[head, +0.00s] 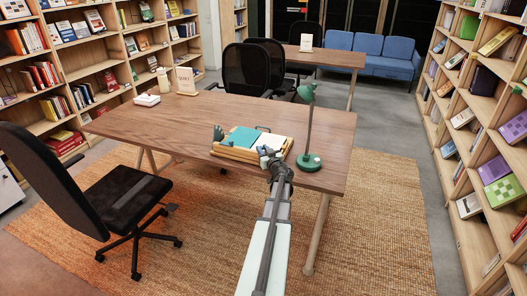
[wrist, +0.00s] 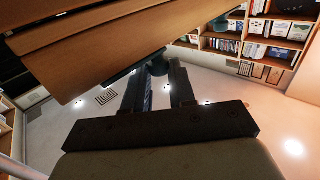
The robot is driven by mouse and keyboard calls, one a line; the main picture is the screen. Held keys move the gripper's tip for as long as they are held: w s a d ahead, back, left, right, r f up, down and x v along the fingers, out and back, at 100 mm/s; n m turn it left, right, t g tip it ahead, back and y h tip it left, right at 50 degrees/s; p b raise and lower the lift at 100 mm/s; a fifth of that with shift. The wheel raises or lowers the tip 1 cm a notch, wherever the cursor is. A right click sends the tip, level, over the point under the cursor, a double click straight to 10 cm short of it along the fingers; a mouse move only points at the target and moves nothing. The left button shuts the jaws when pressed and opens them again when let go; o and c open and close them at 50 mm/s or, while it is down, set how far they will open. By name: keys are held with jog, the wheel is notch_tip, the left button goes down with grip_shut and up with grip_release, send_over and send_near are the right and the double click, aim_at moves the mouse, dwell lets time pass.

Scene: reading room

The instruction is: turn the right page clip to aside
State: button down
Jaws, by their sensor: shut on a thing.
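A wooden book stand (head: 250,155) on the table holds an open book with a teal left page (head: 243,139) and a pale right page. A teal page clip (head: 218,133) shows at the stand's left side. My gripper (head: 271,160) is at the stand's right front part. In the wrist view my gripper (wrist: 160,72) has its fingers close together on a dark teal piece, the right page clip (wrist: 153,59), beside the stand's wooden edge (wrist: 100,50). In the head view the gripper mostly hides this clip, and its exact angle cannot be told.
A green desk lamp (head: 309,161) stands close to the right of my gripper. The wooden table (head: 180,122) is clear to the left of the stand. A small white box (head: 147,100) and a sign (head: 185,80) are at its far left. A black chair (head: 120,195) stands at the left.

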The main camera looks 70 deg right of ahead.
jog(key=c, duration=0.9)
grip_release()
jog(key=shift+c, duration=0.2)
jog(key=v, duration=1.3)
jog(key=shift+s+a, duration=0.2)
jog(key=shift+a, duration=0.15)
